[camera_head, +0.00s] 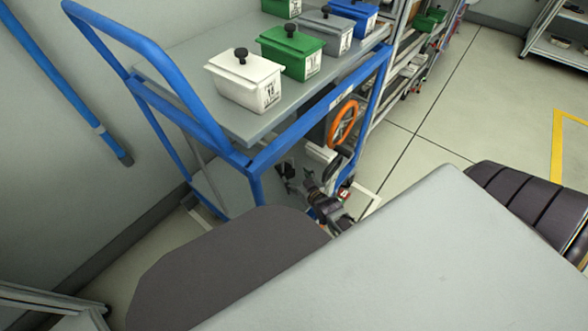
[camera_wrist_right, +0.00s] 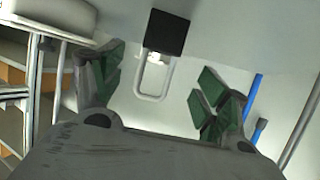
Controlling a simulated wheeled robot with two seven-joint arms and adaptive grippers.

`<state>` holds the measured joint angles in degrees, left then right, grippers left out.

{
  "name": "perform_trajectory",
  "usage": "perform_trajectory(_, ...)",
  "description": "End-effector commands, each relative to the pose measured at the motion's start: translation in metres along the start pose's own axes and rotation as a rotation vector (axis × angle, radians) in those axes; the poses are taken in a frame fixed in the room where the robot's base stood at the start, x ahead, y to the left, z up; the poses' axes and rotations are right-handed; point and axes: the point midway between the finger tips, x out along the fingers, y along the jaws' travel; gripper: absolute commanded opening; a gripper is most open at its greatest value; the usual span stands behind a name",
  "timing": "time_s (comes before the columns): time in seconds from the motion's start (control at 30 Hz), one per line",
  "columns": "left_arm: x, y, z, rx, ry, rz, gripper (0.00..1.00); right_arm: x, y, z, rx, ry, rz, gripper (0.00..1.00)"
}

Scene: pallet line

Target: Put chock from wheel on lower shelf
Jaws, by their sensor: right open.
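A black block with a pale loop handle (camera_wrist_right: 167,33), which looks like the chock, shows in the right wrist view beyond my fingers, against a pale surface. My right gripper (camera_wrist_right: 160,90) is open with its green-padded fingers spread wide; the loop lies between them in the picture, with nothing gripped. In the head view my right gripper (camera_head: 300,181) is small and dark, low beside the blue-framed cart. The cart's lower shelf (camera_head: 228,187) is a grey board, partly hidden by my own body. I cannot make out the wheel. My left gripper is not in view.
The cart's upper shelf (camera_head: 185,50) carries lidded boxes: a white box (camera_head: 238,82), a green box (camera_head: 284,58) and others behind. An orange handwheel (camera_head: 343,124) stands by the cart's right end. Blue posts frame the lower shelf. Open floor lies to the right.

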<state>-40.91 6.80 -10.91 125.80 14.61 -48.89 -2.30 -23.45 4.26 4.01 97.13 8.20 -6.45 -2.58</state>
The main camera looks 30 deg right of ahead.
Motion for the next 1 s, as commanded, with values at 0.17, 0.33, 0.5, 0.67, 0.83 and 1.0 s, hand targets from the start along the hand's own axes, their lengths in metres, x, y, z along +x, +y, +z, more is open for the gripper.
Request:
perform_trajectory(0.17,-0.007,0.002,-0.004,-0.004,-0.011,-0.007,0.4,-0.018,0.0,0.0,0.0,-0.002,0.0,0.75)
perform_trajectory(0.33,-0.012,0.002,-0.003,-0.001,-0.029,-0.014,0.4,-0.029,0.0,0.0,0.0,-0.001,0.0,0.75)
perform_trajectory(0.5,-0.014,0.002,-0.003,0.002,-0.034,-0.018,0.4,-0.033,0.0,0.0,0.0,0.0,0.0,0.75)
perform_trajectory(0.67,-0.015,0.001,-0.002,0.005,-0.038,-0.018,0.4,-0.033,0.0,0.0,0.0,0.0,0.0,0.75)
perform_trajectory(0.83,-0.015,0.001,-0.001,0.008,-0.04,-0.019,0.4,-0.033,0.0,0.0,0.0,-0.001,0.0,0.75)
perform_trajectory(1.0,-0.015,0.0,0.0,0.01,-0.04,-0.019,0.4,-0.033,0.0,0.0,0.0,-0.001,0.0,0.75)
